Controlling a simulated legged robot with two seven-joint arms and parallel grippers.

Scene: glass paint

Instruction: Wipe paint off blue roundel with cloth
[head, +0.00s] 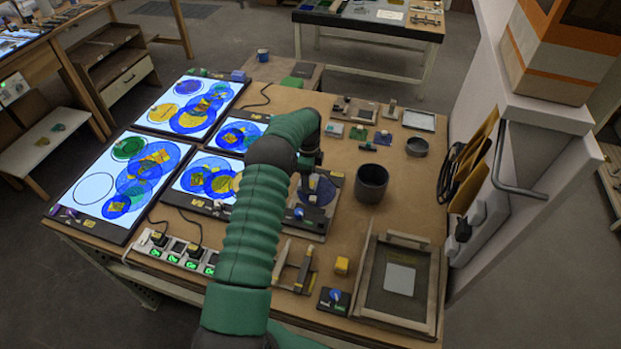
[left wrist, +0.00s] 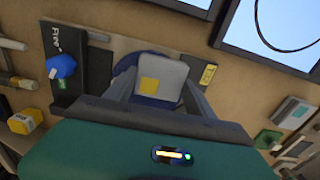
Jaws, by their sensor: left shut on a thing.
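My left arm reaches in from the bottom of the head view, and its gripper (head: 309,180) points down over a dark blue roundel (head: 325,190) on a small board. In the left wrist view the gripper (left wrist: 158,90) is shut on a light grey cloth (left wrist: 173,68) with a yellow patch. The blue roundel (left wrist: 125,62) shows behind the cloth, which covers much of it. I cannot tell whether the cloth touches the roundel. Paint on the roundel cannot be made out. My right gripper is not in view.
A dark cup (head: 371,183) stands right of the gripper, with a shallow round dish (head: 417,146) beyond it. Lit panels with coloured discs (head: 120,185) fill the left side. A framed tray (head: 398,285) and a yellow block (head: 342,265) lie near the front edge.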

